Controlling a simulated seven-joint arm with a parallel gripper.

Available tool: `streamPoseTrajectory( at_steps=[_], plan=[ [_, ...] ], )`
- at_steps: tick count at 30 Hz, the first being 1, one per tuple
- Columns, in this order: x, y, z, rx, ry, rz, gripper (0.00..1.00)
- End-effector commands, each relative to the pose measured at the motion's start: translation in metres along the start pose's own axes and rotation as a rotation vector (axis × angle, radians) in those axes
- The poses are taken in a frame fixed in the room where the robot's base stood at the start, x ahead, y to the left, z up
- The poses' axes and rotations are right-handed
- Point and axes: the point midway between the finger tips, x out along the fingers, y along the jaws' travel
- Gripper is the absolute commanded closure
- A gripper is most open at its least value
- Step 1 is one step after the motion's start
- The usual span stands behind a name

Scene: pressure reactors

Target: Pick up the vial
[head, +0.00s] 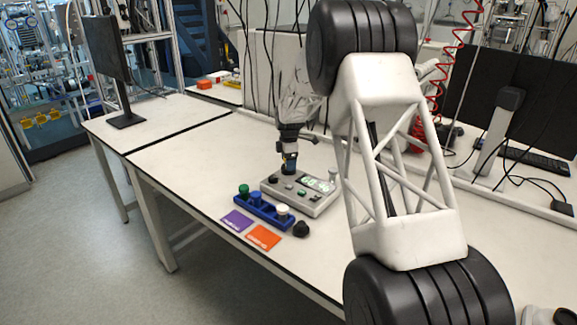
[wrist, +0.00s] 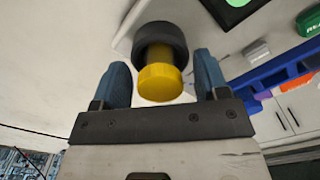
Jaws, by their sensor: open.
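In the wrist view a round piece with a yellow end and a wider black part (wrist: 160,82) lies between my fingers; I cannot tell for certain whether it is the vial. My gripper (wrist: 161,70) is open, with one blue finger on each side of it and gaps visible. In the head view my gripper (head: 290,164) points down at the back left of a grey device (head: 317,205), and the piece between its fingers is hidden. A blue rack (head: 262,213) in front of the device holds pieces with green, blue and white tops.
A purple card (head: 237,221) and an orange card (head: 263,237) lie before the rack, with a small black knob-like piece (head: 301,229) beside them. A monitor (head: 107,55) stands at the left. The white table (head: 180,160) is clear left of the device.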

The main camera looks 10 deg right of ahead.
Motion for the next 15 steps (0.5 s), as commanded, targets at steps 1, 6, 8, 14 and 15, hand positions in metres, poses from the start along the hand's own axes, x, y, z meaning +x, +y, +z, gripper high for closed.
streamPoseTrajectory(
  at_steps=[1, 6, 8, 14, 15],
  plan=[
    [0.0, 0.0001, 0.0, 0.0, 0.0, 0.0, 0.32],
    [-0.0001, 0.0001, 0.0001, 0.0, 0.0, 0.0, 0.32],
    [-0.0002, 0.0, 0.0001, 0.0, 0.0, 0.0, 0.32],
    [-0.0003, 0.0001, 0.0001, 0.0, 0.0, 0.0, 0.32],
    [-0.0002, 0.0, 0.0001, 0.0, 0.0, 0.0, 0.34]
  ],
)
